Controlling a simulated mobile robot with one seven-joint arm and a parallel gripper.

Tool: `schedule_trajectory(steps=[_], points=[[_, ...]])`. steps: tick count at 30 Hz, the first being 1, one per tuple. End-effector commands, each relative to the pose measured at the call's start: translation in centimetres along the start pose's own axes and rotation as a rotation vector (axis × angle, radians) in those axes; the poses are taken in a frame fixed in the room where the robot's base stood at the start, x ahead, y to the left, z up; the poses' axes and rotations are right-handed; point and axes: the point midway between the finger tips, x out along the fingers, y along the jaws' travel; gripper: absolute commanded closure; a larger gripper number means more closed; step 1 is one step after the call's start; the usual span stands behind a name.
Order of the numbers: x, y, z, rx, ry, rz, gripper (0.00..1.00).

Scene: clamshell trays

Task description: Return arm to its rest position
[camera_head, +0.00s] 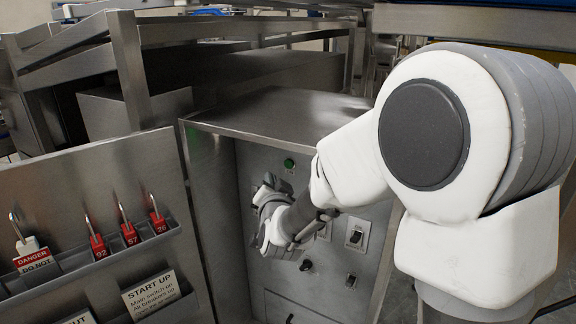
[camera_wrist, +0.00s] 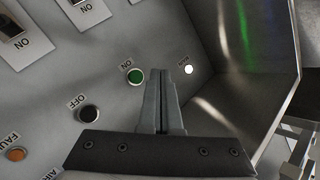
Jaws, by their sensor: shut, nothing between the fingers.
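My arm (camera_head: 345,165) reaches from the right side of the head view down and left into the open front of a metal control cabinet (camera_head: 270,118). My gripper (camera_head: 272,222) is in front of the cabinet's grey panel. In the wrist view my gripper (camera_wrist: 161,88) has its two fingers together, with nothing between them. The fingertips appear between the green ON button (camera_wrist: 135,77) and a lit white lamp (camera_wrist: 189,69). I cannot tell their exact distance from the panel. The green button also shows in the head view (camera_head: 289,163).
A black OFF button (camera_wrist: 88,113), an orange FAULT lamp (camera_wrist: 15,154) and switches (camera_head: 356,236) are on the panel. Left of the cabinet, an open door (camera_head: 95,172) carries racks with red padlocks (camera_head: 130,236), a DANGER tag (camera_head: 34,258) and a START UP card (camera_head: 151,293). Metal frames stand behind.

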Motion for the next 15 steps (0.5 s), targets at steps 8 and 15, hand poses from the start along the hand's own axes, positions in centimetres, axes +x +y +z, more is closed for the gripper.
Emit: schedule_trajectory(steps=[8,15], points=[[-0.4,-0.1,-0.4,-0.019,-0.022,0.002,1.0],[-4.0,-0.1,-2.1,-0.144,-0.182,0.037,1.0]])
